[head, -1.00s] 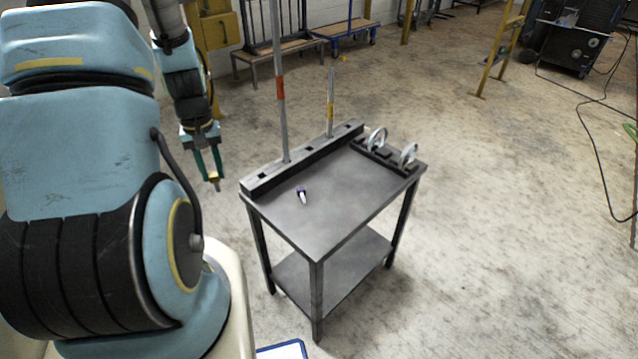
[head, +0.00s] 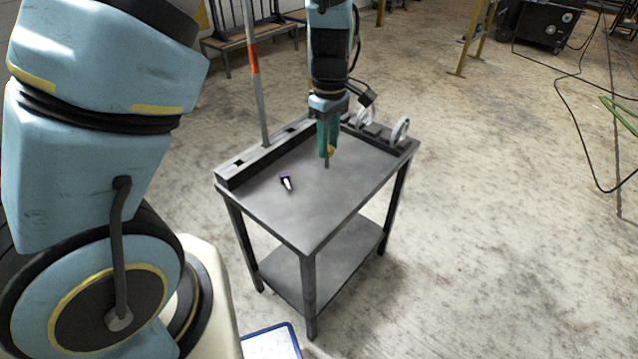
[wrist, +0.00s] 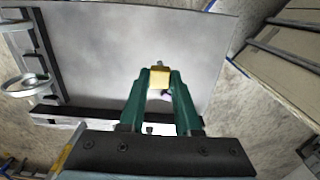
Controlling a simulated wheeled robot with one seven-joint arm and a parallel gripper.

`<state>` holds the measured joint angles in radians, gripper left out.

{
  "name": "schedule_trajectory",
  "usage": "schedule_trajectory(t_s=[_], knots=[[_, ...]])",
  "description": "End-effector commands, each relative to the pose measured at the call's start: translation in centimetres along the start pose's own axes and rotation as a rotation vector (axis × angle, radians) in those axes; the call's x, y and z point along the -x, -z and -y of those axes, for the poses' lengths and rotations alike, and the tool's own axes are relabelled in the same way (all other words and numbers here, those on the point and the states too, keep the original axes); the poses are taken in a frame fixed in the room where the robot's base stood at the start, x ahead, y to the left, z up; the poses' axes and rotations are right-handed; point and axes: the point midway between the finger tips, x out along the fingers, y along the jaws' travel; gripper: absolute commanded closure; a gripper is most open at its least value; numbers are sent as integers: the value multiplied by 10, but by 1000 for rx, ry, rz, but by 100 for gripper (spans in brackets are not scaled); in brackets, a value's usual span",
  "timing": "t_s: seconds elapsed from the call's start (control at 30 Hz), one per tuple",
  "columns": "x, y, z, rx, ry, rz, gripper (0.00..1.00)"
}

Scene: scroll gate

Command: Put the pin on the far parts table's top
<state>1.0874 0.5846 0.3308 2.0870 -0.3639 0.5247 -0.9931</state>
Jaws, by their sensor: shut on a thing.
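My gripper (head: 328,145) is shut on the pin (head: 328,157), a small piece with a yellow block and a grey metal tip pointing down. In the wrist view, the pin (wrist: 159,77) sits between the green fingertips. The gripper is over the dark grey top of the parts table (head: 315,208), toward its back middle. The tip appears close above the top; I cannot tell whether it touches.
A purple and white piece (head: 286,181) lies on the tabletop left of the gripper. A slotted rail with a tall post (head: 255,85) runs along the left-back edge. The tabletop's front and right are clear.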

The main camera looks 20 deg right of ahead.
Motion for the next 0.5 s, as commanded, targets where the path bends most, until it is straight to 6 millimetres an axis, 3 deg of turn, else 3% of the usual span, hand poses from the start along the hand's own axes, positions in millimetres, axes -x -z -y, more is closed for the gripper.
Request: schedule_trajectory(t_s=[0.3, 0.5], knots=[[-52, -3, 0, 6, 5, 2, 100], [-67, -2, 0, 5, 2, 1, 100]])
